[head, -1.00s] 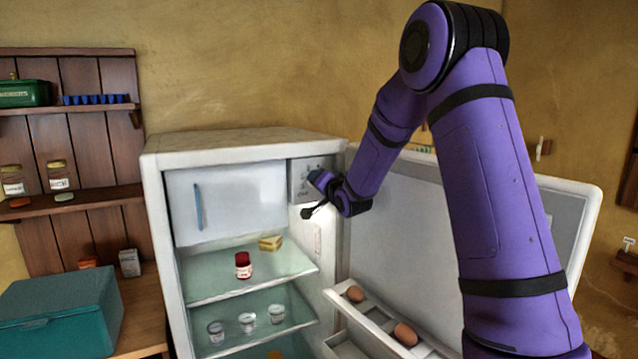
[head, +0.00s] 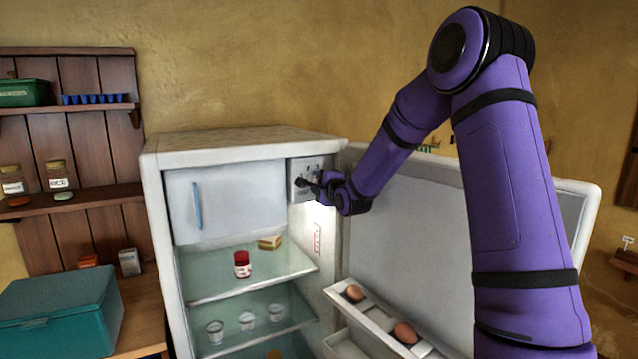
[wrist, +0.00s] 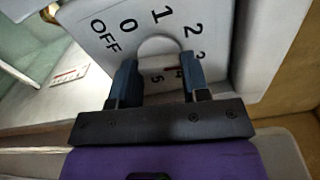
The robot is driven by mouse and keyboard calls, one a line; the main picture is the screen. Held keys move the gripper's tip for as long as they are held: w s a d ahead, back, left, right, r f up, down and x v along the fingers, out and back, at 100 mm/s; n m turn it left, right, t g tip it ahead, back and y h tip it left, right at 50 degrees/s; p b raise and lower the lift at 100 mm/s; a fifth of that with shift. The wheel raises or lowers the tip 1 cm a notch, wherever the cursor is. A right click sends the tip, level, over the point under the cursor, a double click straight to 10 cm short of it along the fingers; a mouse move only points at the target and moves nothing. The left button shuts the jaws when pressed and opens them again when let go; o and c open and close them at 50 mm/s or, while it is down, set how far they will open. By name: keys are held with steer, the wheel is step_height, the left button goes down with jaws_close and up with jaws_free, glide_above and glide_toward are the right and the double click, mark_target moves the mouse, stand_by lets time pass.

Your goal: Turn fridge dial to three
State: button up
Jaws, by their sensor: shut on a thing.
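The fridge dial (wrist: 160,46) is a round grey knob on a white panel (wrist: 108,30), marked OFF, 0, 1, 2, 3 and more numbers. My gripper (wrist: 157,66) has one dark blue finger on each side of the knob and is shut on it. The knob's lower part is hidden between the fingers, and I cannot tell which number it points to. In the head view, my gripper (head: 308,183) is at the panel in the upper right inside of the open fridge (head: 245,153). The dial is mostly hidden there.
The open fridge door (head: 410,225) stands behind my arm, with eggs (head: 404,333) in its rack. A white freezer flap (head: 230,200) is left of the panel. Below, the glass shelf (head: 215,280) holds a red jar (head: 242,264) and a yellow wedge (head: 270,242).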

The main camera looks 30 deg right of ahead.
steer(key=shift+f+m, duration=0.1)
steer(key=shift+m, duration=1.2)
steer(key=o, duration=0.9)
steer(key=s, duration=1.1)
